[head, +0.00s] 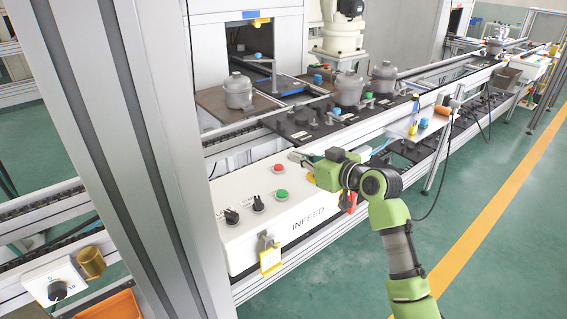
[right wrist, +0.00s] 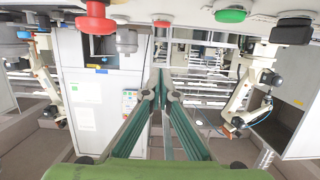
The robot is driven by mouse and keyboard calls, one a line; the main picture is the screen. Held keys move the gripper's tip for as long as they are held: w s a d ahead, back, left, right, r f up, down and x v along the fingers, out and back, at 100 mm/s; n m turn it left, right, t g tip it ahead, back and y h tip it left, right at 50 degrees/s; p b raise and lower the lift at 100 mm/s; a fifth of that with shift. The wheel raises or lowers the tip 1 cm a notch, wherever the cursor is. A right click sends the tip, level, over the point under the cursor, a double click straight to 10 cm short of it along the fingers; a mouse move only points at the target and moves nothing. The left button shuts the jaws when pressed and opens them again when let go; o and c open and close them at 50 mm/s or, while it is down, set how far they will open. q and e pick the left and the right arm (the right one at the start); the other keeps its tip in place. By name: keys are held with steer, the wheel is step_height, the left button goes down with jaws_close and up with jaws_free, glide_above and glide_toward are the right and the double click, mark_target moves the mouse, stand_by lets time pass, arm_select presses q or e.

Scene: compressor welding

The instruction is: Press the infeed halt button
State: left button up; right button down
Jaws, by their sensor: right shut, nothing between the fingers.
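The white INFEED control box (head: 305,220) stands in front of the conveyor line. Its top carries a red button (head: 279,169), a green button (head: 281,194) and black selector knobs (head: 231,216). The small labels are unreadable, so I cannot tell which button is the halt. My right gripper (head: 294,156) is shut and empty, behind the box top near the red button and apart from it. In the right wrist view, its fingers (right wrist: 161,72) meet at mid-frame. A red button (right wrist: 95,18) and a green button (right wrist: 231,15) show above them. My left gripper is out of view.
A padlock with a yellow tag (head: 270,259) hangs on the box front. Grey compressors (head: 348,88) sit on the conveyor plates behind. A broad grey post (head: 110,140) stands at left. The green floor (head: 480,190) at right is open.

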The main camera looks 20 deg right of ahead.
glide_above(284, 174)
steer(key=shift+s+f+p, duration=0.2)
steer(key=shift+f+p, duration=0.25)
steer(key=shift+f, duration=0.25)
steer(key=f, duration=0.2)
steer(key=shift+w+a+f, duration=0.1)
steer(key=shift+w+f, duration=0.1)
steer(key=shift+f, duration=0.1)
steer(key=shift+f+p, duration=0.3)
steer(key=shift+f, duration=0.55)
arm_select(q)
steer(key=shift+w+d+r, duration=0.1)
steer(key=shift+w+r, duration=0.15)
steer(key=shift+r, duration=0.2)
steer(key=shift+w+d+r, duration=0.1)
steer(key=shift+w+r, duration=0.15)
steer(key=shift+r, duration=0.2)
